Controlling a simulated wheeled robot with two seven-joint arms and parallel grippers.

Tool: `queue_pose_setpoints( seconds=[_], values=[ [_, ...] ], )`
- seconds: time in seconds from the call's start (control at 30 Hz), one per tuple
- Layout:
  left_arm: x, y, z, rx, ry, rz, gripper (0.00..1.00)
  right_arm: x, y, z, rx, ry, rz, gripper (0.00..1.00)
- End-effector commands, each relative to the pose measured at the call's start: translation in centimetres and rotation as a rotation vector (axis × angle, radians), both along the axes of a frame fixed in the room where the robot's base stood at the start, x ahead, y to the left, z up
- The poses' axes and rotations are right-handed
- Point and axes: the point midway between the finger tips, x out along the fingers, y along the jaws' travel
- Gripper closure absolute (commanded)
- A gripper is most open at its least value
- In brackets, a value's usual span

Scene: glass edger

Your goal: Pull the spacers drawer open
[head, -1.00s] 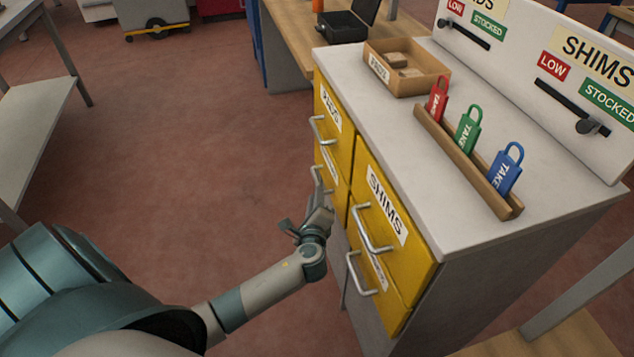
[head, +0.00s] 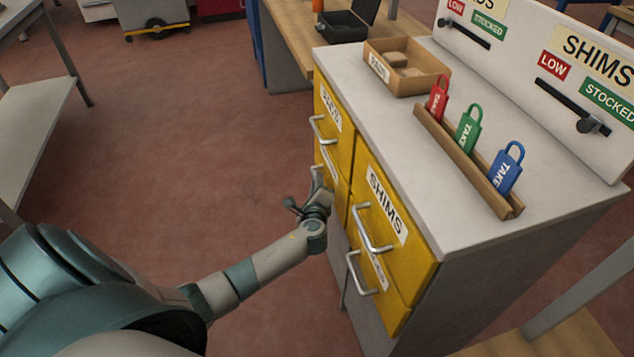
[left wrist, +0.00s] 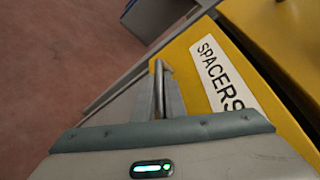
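The spacers drawer (head: 339,187) is the lower yellow drawer in the cabinet's left column in the head view. Its front looks flush with the cabinet, so it appears closed. In the left wrist view its white SPACERS label (left wrist: 222,75) is readable and its metal handle (left wrist: 159,88) stands upright in the picture. My left gripper (head: 322,196) is at that handle. In the left wrist view the grey fingers lie close on either side of the bar; whether they press on it cannot be told. My right gripper is not in view.
The shims drawer (head: 398,247) is beside it on the right, with handles sticking out. On the grey cabinet top (head: 440,190) are an open wooden box (head: 385,84) and a wooden rack (head: 470,172) of coloured tags. The red floor in front of the drawers is clear.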

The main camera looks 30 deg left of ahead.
Motion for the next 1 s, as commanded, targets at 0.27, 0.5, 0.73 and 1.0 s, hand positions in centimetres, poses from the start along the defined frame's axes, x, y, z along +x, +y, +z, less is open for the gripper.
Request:
queue_pose_setpoints(
  seconds=[0.27, 0.5, 0.73, 1.0],
  values=[
    [-0.1, 0.1, 0.0, 0.001, 0.001, 0.000, 1.00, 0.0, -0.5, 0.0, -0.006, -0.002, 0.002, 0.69],
    [-1.3, 1.1, 0.0, 0.002, 0.003, 0.001, 1.00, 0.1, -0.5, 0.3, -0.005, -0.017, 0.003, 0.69],
    [-4.3, 3.6, 0.0, 0.002, 0.003, 0.002, 1.00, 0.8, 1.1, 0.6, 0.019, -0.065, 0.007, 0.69],
    [-9.6, 8.1, -0.1, 0.003, 0.005, 0.002, 1.00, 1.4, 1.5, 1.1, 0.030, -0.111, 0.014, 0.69]
  ],
)
